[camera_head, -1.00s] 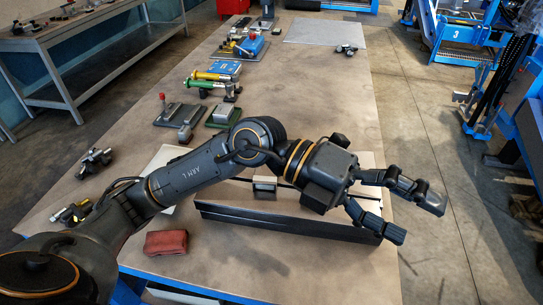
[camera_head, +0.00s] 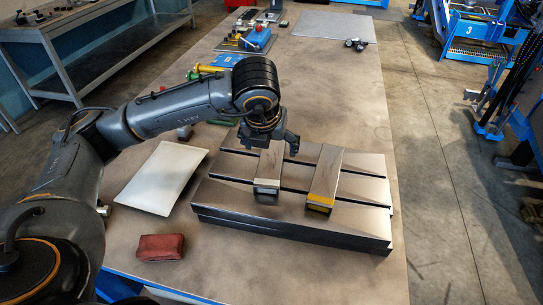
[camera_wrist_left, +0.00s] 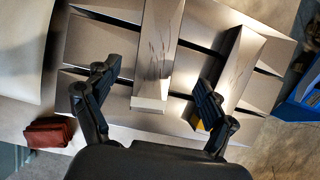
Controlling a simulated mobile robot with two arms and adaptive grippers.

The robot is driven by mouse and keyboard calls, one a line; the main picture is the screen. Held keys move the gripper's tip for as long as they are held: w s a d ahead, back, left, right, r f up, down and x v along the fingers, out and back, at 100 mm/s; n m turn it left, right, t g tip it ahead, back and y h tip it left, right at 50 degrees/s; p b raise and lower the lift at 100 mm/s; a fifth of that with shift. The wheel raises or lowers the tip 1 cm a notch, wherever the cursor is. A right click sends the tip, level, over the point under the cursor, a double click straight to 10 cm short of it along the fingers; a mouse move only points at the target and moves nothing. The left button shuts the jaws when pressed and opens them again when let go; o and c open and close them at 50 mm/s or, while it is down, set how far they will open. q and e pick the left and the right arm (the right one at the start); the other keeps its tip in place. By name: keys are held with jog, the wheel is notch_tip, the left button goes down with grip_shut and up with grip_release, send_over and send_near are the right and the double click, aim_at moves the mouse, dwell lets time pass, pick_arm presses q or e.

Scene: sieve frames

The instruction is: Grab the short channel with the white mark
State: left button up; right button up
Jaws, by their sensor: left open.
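The short channel with the white mark (camera_head: 268,170) lies across the dark-slotted metal block (camera_head: 225,195); its pale end faces the front. A similar channel with a yellow mark (camera_head: 328,172) lies to its right. My left gripper (camera_head: 270,143) is open and points down over the far end of the white-marked channel. In the left wrist view, the white-marked channel (camera_wrist_left: 158,50) shows between the two spread fingers, with no contact visible. The right finger covers part of the yellow-marked channel (camera_wrist_left: 237,68). My right gripper is out of view.
A white sheet (camera_head: 163,178) lies left of the block, and a red-brown pad (camera_head: 160,247) lies in front of it. Tools and parts stand on the bench behind my arm. The bench top (camera_head: 345,100) behind the block is largely clear.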

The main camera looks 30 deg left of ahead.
aim_at(272, 156)
pick_arm(q)
jog(key=shift+w+a+f, duration=0.1)
jog(key=shift+w+f, duration=0.15)
jog(key=shift+f, duration=0.4)
jog(key=shift+w+a+f+p, duration=0.1)
jog(key=shift+f+p, duration=0.1)
jog(key=shift+p, duration=0.15)
jog(key=x, duration=0.1)
jog(key=p+x, duration=0.1)
jog(key=x, duration=0.1)
jog(key=p+x, duration=0.1)
jog(key=shift+w+a+f, duration=0.1)
jog(key=shift+a, duration=0.25)
jog(key=shift+w+f, duration=0.1)
jog(key=shift+f, duration=0.1)
jog(key=c, duration=1.7)
jog(key=shift+r, duration=0.2)
grip_shut()
jog(key=shift+w, duration=0.1)
